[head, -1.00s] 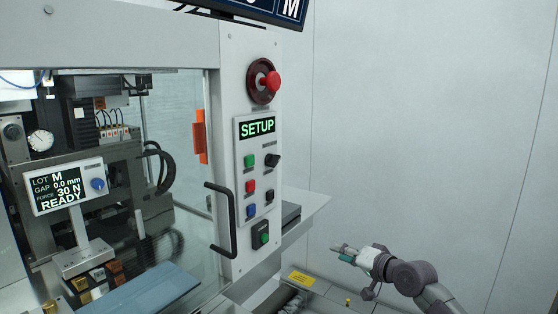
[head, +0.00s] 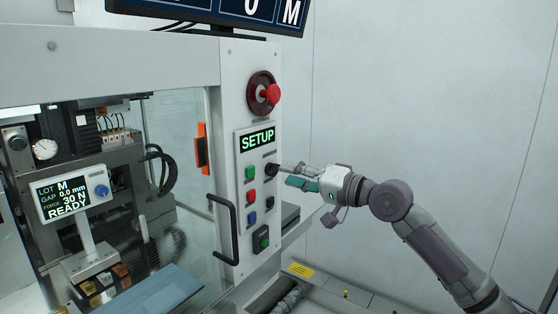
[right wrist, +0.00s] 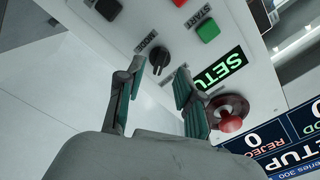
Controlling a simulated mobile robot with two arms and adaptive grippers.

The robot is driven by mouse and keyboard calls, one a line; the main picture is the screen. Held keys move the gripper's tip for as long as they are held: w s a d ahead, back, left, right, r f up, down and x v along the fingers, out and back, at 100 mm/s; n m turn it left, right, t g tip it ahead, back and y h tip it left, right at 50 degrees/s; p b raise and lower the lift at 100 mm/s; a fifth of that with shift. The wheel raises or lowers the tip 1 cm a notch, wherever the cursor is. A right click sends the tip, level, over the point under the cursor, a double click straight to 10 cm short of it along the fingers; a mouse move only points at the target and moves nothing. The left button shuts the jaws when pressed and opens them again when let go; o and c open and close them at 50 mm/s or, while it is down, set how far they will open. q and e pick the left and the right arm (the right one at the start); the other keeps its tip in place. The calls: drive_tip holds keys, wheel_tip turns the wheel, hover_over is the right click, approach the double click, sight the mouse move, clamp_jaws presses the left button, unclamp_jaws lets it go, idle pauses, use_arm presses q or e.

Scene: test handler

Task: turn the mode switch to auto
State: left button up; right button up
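The mode switch (head: 271,169) is a black rotary knob on the white control panel, right of the green button and below the green-lit SETUP display (head: 257,139). In the right wrist view the knob (right wrist: 159,59) shows beside its MODE label, with a pale pointer mark. My right gripper (head: 283,172) is at the knob in the head view. In the right wrist view its fingers (right wrist: 158,78) are open, one on each side of the knob's picture, with nothing between the pads. Contact with the knob cannot be told. My left gripper is not in view.
A red emergency stop (head: 271,94) sticks out above the display. Green (head: 250,172), red (head: 251,196) and blue buttons line the panel's left column. A black door handle (head: 226,228) juts out lower left.

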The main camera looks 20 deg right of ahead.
sight(278, 171)
drive_tip(key=p+x, duration=0.1)
drive_tip(key=x, duration=0.1)
drive_tip(key=shift+w+a+r, duration=0.15)
drive_tip(key=shift+w+a, duration=0.1)
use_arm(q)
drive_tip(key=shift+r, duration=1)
use_arm(e)
drive_tip(key=shift+w+a, duration=0.4)
drive_tip(key=shift+w, duration=0.15)
clamp_jaws()
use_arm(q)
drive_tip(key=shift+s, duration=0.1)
